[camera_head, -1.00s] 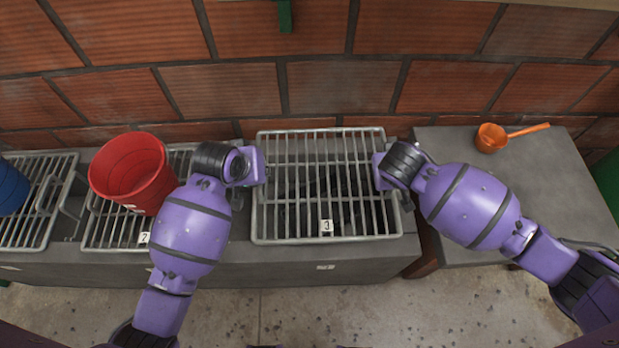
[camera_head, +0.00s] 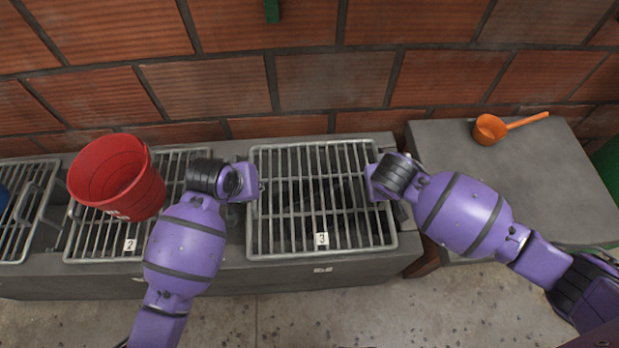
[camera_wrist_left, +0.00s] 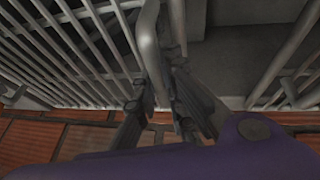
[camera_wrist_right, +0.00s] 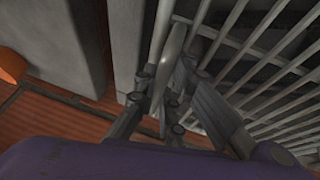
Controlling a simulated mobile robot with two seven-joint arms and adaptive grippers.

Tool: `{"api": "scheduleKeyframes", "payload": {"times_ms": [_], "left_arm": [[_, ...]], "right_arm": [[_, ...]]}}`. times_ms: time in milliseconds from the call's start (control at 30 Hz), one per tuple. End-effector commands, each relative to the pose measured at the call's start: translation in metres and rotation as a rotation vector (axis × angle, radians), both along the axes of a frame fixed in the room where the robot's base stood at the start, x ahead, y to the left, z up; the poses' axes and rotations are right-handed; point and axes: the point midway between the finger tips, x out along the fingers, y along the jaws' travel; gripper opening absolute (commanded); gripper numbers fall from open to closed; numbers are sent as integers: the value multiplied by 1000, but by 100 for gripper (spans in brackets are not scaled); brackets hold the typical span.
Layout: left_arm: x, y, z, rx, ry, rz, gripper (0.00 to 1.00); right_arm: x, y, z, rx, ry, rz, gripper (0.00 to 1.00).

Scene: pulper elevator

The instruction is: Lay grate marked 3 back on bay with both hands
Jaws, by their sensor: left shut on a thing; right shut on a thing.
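The grate marked 3 (camera_head: 312,195) is a grey metal rack with a white number tag at its front edge, in the middle of the head view. It lies over the dark opening of its bay in the grey bench (camera_head: 285,278) and looks nearly level. I cannot tell whether it touches the rim. My left gripper (camera_head: 250,188) is shut on its left side handle, seen as a curved bar in the left wrist view (camera_wrist_left: 150,45). My right gripper (camera_head: 376,185) is shut on its right side handle, which also shows in the right wrist view (camera_wrist_right: 170,55).
The grate marked 2 (camera_head: 130,245) is left of it, with a red bucket (camera_head: 118,185) on top. Another grate (camera_head: 22,235) lies at the far left. An orange ladle (camera_head: 490,129) rests on the grey slab (camera_head: 530,190) at right. A brick wall (camera_head: 330,80) stands behind.

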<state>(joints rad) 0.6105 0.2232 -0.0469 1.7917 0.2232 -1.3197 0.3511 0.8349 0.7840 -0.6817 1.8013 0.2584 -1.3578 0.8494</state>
Motion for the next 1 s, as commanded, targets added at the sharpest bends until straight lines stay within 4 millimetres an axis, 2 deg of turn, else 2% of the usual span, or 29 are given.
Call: {"api": "scheduleKeyframes", "payload": {"times_ms": [33,67,200,600,767,1000], "left_arm": [[0,-1,-4,1,0,-4,0],[-3,0,-7,3,8,-4,11],[-2,0,-4,1,4,-2,28],[-3,1,2,0,1,0,28],[-13,5,25,0,-1,-1,28],[-33,13,72,1,-1,0,28]], "right_arm": [[3,-1,-2,0,-7,-4,0],[1,-2,-5,-1,-1,-5,11],[1,-1,-2,-1,-2,-3,29],[0,0,-3,0,1,0,29],[-1,0,-3,0,2,0,29],[-1,0,-3,0,2,0,29]]}}
